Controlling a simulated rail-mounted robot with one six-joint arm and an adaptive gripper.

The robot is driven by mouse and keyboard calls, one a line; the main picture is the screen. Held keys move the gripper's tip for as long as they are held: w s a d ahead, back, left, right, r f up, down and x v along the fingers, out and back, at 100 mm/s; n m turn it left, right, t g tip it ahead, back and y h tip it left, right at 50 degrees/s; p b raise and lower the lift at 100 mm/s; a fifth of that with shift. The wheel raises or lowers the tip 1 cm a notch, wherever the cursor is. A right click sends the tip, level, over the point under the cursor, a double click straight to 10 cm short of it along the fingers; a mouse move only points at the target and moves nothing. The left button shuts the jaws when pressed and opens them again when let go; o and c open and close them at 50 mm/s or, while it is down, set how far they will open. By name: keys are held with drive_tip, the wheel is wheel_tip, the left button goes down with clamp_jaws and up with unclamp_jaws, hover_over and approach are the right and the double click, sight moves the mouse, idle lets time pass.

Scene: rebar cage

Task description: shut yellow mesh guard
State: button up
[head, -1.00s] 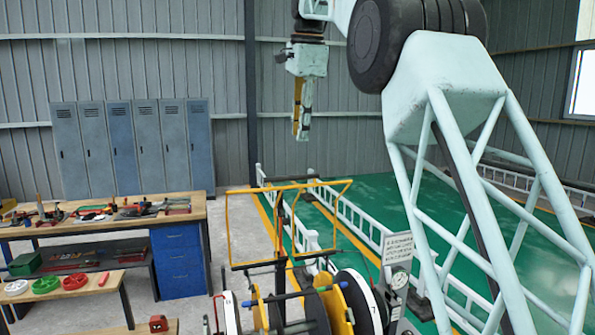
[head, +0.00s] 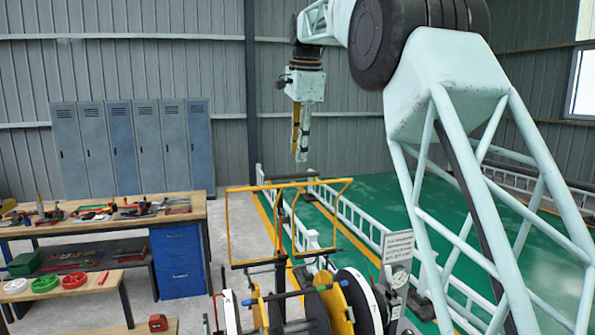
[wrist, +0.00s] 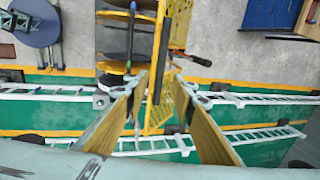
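The yellow mesh guard (head: 229,230) stands raised above the reel machine in the head view, its frame roughly upright. In the wrist view its yellow mesh (wrist: 182,28) runs down between my fingers, seen nearly edge-on. My gripper (head: 300,158) points down just above the guard's top edge in the head view. In the wrist view my gripper (wrist: 160,80) shows two yellow-faced fingers apart, with a gap between their tips. The guard's edge lies in line with that gap; I cannot tell if it touches a finger.
Reels (head: 352,300) and a green-handled bar (head: 290,294) sit below the guard. White ladder-like rails (head: 360,222) lie on the green floor. A workbench with tools (head: 110,218) and lockers (head: 130,150) are at left.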

sight(297, 174)
drive_tip(key=shift+x, duration=3.3)
clamp_jaws()
